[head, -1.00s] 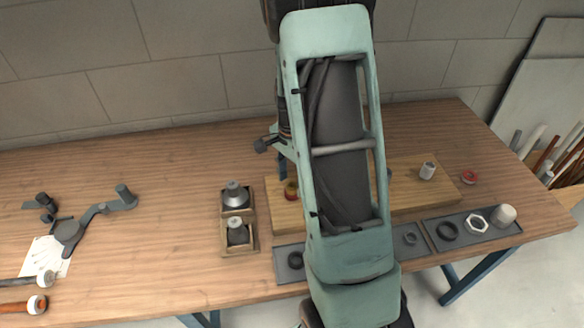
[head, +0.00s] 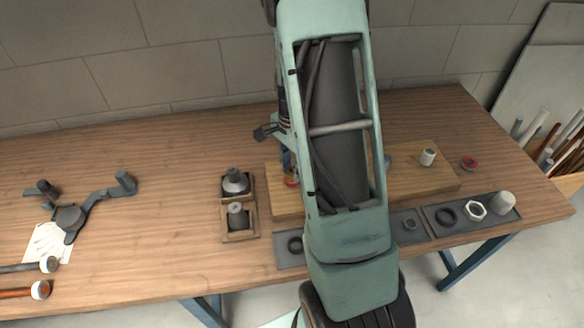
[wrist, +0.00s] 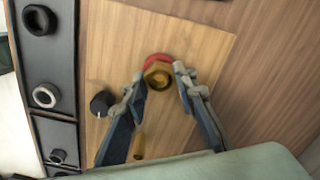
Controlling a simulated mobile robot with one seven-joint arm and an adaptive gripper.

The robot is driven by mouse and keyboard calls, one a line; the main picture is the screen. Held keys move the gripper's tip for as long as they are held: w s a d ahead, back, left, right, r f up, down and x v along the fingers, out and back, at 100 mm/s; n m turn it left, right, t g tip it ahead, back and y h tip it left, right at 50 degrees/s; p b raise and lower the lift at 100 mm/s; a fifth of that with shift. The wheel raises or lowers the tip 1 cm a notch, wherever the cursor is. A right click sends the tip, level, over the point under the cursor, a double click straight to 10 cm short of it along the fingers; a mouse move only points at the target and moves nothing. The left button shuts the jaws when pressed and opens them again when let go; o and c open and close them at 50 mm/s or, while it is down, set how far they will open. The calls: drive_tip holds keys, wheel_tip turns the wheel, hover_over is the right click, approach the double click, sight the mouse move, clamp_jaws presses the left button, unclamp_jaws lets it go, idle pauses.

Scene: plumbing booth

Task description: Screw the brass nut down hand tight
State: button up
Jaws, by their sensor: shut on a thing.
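The brass nut (wrist: 157,77) sits on a red ring (wrist: 155,60) on the wooden board (wrist: 205,50) in the wrist view. My gripper (wrist: 160,74) has one fingertip on each side of the nut and is shut on it. The nut's bore faces the camera. In the head view, a bit of red (head: 291,182) shows on the board (head: 425,180) beside my arm. My arm hides most of the nut and the gripper there. How far down the nut sits cannot be told.
A black round part (wrist: 101,103) and a small brass piece (wrist: 139,146) are near the gripper on the board. Grey trays with rings (head: 447,217) and a hex nut (head: 475,209) line the front edge. A white cylinder (head: 428,157) stands at right. The left table is partly clear.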

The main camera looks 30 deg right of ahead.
drive_tip(key=m+p, duration=0.1)
drive_tip(key=m, duration=0.4)
idle(0.3)
drive_tip(key=o, duration=1.2)
drive_tip(key=shift+o, duration=0.7)
drive_tip(key=o, duration=0.7)
drive_tip(key=shift+f, duration=0.1)
